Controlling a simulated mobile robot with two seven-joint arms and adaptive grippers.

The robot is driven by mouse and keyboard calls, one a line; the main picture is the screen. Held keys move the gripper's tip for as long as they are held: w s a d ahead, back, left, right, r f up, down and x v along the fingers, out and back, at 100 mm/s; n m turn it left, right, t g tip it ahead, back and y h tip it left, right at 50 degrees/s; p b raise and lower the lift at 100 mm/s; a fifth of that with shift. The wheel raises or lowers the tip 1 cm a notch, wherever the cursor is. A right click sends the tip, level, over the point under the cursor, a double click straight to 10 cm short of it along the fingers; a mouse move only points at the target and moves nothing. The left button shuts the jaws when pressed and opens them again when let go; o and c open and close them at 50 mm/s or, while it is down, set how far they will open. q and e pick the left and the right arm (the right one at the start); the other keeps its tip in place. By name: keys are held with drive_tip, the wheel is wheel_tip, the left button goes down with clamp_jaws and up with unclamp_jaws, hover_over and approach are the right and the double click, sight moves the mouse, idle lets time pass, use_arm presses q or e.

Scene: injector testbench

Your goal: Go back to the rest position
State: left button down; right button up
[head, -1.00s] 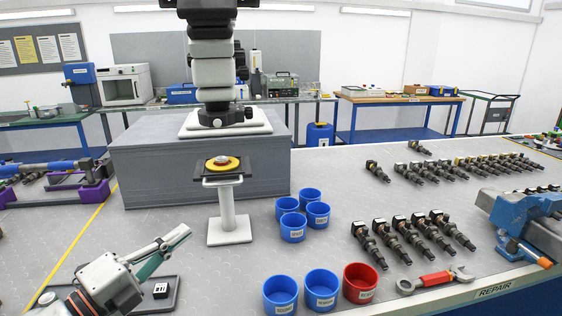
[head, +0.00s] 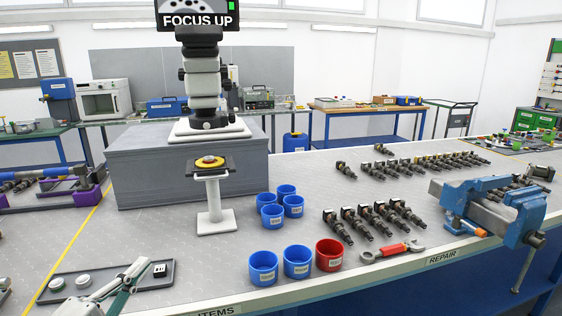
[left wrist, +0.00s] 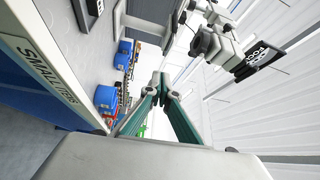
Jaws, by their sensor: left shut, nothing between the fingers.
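My left gripper (head: 141,268) shows at the lower left of the head view, over the front of the bench by a dark tray (head: 60,292) with round buttons. Its green and grey fingers are shut and empty. In the left wrist view its fingertips (left wrist: 160,78) meet, with nothing between them. The rest of the left arm is below the head view's edge. My right gripper is in neither view.
The microscope (head: 204,80) stands on a grey block behind a small stand (head: 213,205). Blue cups (head: 297,262) and a red cup (head: 329,255) stand mid-bench. Injectors (head: 362,220), a wrench (head: 392,251) and a blue vise (head: 490,205) are to the right.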

use_arm(q)
drive_tip(key=s+a+f+n+g+y, duration=0.45)
drive_tip(key=s+f+n+g, duration=0.2)
drive_tip(key=s+f, duration=0.5)
drive_tip(key=s+a+f+n+g+y, duration=0.45)
drive_tip(key=s+f+n, duration=0.3)
drive_tip(key=f, duration=0.75)
drive_tip(key=w+d+f+n+t+h, duration=0.1)
drive_tip(key=d+f+t+h, duration=0.2)
drive_tip(key=d+f, duration=1)
drive_tip(key=d+h, duration=0.3)
drive_tip(key=d, duration=0.1)
drive_tip(key=shift+w+f+n+h, duration=0.25)
drive_tip(key=shift+f+n+h, duration=0.05)
drive_tip(key=shift+n+h, duration=0.1)
